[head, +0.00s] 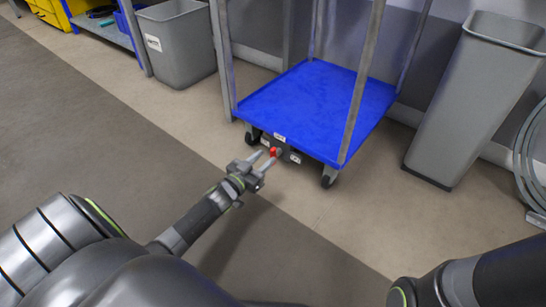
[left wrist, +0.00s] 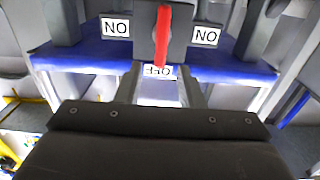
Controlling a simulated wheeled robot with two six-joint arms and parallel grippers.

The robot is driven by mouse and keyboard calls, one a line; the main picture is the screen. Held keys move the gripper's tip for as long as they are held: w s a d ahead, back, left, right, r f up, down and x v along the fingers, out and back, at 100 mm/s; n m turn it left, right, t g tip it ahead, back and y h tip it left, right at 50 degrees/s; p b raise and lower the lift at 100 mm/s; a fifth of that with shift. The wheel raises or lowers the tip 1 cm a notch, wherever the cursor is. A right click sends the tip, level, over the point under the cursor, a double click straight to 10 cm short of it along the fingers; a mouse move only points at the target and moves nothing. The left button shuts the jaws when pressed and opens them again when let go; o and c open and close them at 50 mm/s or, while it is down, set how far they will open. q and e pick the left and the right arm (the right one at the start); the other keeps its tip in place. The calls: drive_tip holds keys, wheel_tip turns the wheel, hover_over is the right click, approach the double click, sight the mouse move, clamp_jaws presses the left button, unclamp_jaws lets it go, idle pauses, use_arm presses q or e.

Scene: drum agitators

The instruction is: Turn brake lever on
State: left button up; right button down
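The red brake lever (head: 273,152) is on a dark block under the near edge of the blue cart (head: 310,105). In the left wrist view the lever (left wrist: 162,38) is upright in the picture, its lower end at the upside-down OFF label (left wrist: 160,71). Upside-down ON labels stand left (left wrist: 115,28) and right (left wrist: 205,36) of it. My left gripper (head: 267,157) is open, its fingers apart and directed at the lever. In the wrist view its fingertips (left wrist: 160,76) lie either side of the OFF label; contact with the lever cannot be told. My right gripper is out of view.
A grey bin (head: 176,45) stands behind on the left, a tall grey bin (head: 475,95) on the right. Metal posts (head: 362,80) rise from the cart, and its wheels (head: 329,176) rest on the floor. The floor at left is clear.

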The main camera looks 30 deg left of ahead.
sight(271, 152)
use_arm(q)
drive_tip(key=shift+w+d+b, duration=0.2)
drive_tip(key=shift+w+b, duration=0.45)
drive_tip(key=shift+w, duration=2.05)
clamp_jaws()
